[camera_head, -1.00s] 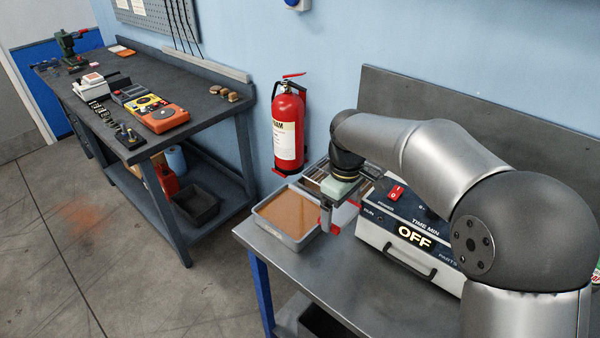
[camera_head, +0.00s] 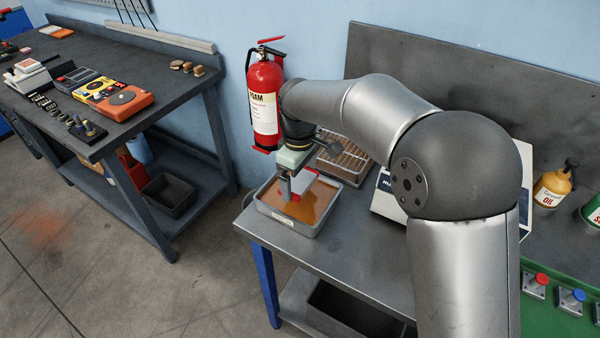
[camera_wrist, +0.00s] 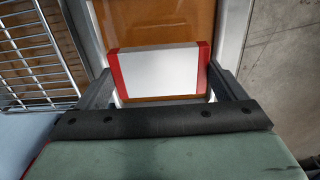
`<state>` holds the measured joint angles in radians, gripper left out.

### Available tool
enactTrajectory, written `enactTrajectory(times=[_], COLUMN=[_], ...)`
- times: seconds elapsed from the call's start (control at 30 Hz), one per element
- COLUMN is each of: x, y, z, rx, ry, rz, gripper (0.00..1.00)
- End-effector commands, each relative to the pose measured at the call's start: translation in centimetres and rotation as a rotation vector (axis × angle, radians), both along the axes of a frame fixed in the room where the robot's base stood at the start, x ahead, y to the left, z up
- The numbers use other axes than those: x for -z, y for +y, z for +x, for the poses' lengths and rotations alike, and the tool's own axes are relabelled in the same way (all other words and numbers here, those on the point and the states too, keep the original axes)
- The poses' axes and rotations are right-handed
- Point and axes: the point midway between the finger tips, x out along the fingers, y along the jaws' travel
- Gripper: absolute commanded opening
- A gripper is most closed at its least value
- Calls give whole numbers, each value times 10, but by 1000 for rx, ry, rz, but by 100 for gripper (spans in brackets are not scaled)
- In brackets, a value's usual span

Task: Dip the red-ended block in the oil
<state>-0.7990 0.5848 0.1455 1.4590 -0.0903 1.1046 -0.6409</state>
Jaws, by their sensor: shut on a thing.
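A pale grey block with red ends (camera_wrist: 158,70) is held between the two fingers of my gripper (camera_wrist: 160,82), one finger at each red end. In the head view, my gripper (camera_head: 287,190) reaches down inside a grey tray (camera_head: 286,222) of brown liquid (camera_head: 318,198), with the block (camera_head: 298,187) low over the liquid. I cannot tell how deep the block sits, or whether it touches the liquid. A yellow bottle labelled OIL (camera_head: 551,188) stands at the right of the bench.
A wire rack in a tray (camera_head: 347,160) stands just behind the liquid tray. A white box (camera_head: 386,207) is partly hidden by my arm. Red and blue buttons (camera_head: 542,278) are at the right. A red fire extinguisher (camera_head: 265,105) hangs on the wall.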

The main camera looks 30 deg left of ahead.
Motion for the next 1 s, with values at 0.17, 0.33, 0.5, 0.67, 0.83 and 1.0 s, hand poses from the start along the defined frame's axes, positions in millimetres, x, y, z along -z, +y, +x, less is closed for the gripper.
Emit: enactTrajectory(times=[0.17,0.33,0.5,0.67,0.83,1.0], x=[18,34,49,61,67,68], y=[0,0,0,0,0,0], z=[0,0,1,1,1,1], rx=[0,1,2,2,1,1], ry=[-1,-1,-2,-2,-2,-2], rz=[2,1,3,2,2,2], gripper=[42,42,42,42,42,42])
